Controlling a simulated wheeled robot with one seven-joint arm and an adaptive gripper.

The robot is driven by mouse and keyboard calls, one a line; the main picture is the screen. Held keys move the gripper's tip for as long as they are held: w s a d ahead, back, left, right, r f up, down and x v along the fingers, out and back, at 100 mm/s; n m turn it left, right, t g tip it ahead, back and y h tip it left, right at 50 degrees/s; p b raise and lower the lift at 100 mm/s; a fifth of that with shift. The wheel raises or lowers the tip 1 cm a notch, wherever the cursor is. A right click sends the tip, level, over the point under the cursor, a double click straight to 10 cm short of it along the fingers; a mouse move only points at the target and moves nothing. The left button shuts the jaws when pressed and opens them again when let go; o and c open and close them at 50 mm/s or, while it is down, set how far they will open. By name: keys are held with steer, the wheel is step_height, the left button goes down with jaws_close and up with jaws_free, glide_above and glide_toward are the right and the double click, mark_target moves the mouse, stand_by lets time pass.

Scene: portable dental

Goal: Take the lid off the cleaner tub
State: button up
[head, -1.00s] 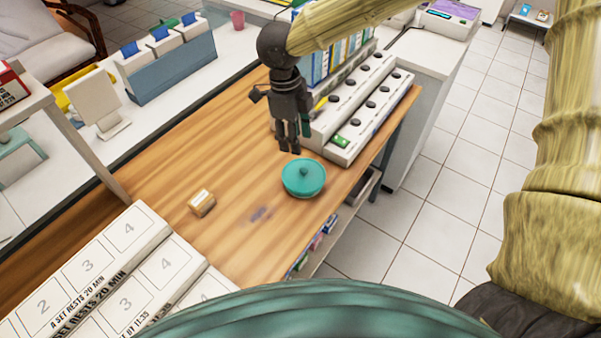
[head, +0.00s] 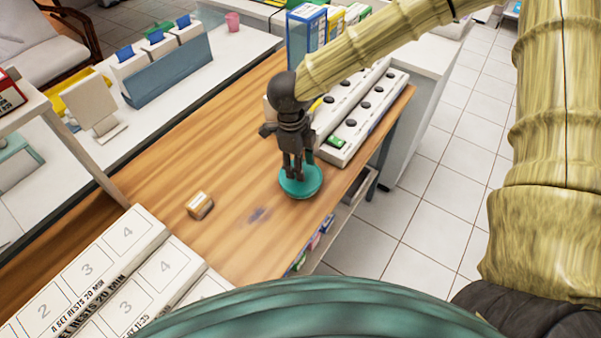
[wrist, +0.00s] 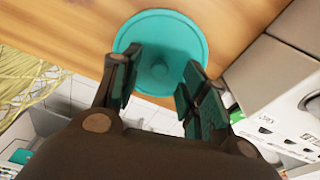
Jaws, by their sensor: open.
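The cleaner tub with its teal lid (head: 301,186) stands on the wooden bench top. In the wrist view the round lid (wrist: 160,28) shows from above, with a small knob (wrist: 159,70) at its middle. My gripper (head: 297,172) is over the lid, pointing down, and hides part of it in the head view. In the wrist view its two fingers (wrist: 155,78) are apart, one on each side of the knob. They hold nothing. I cannot tell whether the fingertips touch the lid. The tub's body is mostly hidden under the lid.
A white stepped rack (head: 362,115) with dark round knobs stands close behind and right of the lid. A small tan box (head: 199,205) lies to the left. White numbered trays (head: 125,240) fill the front left. The bench edge is close on the right.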

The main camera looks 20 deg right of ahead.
steer(key=shift+s+f, duration=0.1)
steer(key=shift+f, duration=0.65)
steer(key=c, duration=0.8)
steer(key=shift+r, duration=0.1)
